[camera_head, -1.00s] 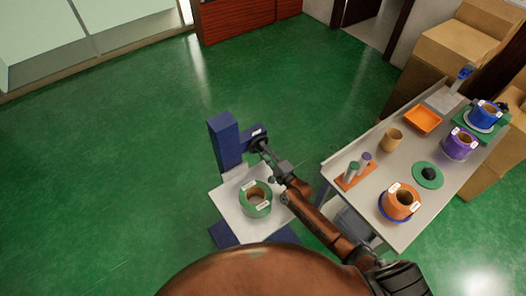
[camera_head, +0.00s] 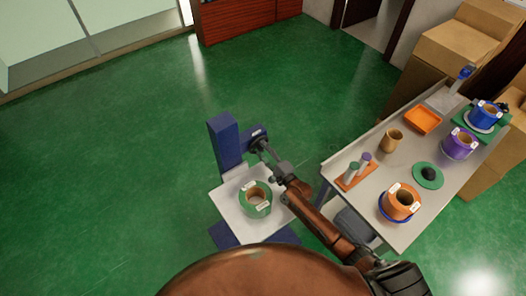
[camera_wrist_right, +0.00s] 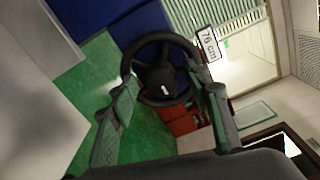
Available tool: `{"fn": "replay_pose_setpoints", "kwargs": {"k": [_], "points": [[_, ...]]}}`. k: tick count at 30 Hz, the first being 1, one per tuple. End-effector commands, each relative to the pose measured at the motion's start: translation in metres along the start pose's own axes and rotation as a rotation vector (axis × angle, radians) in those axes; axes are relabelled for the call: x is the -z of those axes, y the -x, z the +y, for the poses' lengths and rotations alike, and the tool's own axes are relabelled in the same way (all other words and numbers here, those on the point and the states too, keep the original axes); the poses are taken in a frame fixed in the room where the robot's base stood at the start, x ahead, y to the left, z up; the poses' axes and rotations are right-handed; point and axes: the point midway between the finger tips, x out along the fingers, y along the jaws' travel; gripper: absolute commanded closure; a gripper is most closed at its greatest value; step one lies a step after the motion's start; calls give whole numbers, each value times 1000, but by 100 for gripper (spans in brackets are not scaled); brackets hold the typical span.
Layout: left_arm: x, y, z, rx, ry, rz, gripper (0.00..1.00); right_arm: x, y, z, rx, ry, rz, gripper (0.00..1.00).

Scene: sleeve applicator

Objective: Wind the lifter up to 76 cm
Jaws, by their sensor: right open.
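The lifter has a dark blue column (camera_head: 225,145) and a pale flat platform (camera_head: 232,212). A blue housing at the column's side carries a black handwheel (camera_wrist_right: 137,58) with a hub and spokes. A plate reading "76 cm" (camera_wrist_right: 208,45) sits beside the wheel in the right wrist view. My right gripper (camera_wrist_right: 162,77) is open, its two fingers on either side of the wheel's hub; I cannot tell whether they touch it. It also shows at the wheel in the head view (camera_head: 264,149). My left gripper is out of view.
A grey table (camera_head: 372,190) stands at the right, holding an orange roll (camera_head: 389,203), a purple roll (camera_head: 459,145), a blue roll (camera_head: 487,113), an orange tray (camera_head: 423,120) and a tan cup (camera_head: 391,140). Cardboard boxes (camera_head: 445,55) stand behind it. Green floor left of the lifter is clear.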

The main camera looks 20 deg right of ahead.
Motion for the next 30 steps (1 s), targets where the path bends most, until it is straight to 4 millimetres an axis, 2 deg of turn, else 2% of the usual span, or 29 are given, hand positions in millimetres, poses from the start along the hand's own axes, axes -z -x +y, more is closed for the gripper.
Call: {"fn": "replay_pose_setpoints", "kwargs": {"k": [8,11,21,25,30], "points": [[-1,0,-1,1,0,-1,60,1,8,0,0,0,1,56],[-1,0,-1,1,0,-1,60,1,22,1,-1,0,1,56],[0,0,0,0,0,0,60,1,92,0,-1,1,0,56],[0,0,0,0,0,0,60,0,109,1,-1,1,0,56],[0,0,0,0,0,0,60,0,120,0,-1,0,0,56]]}}
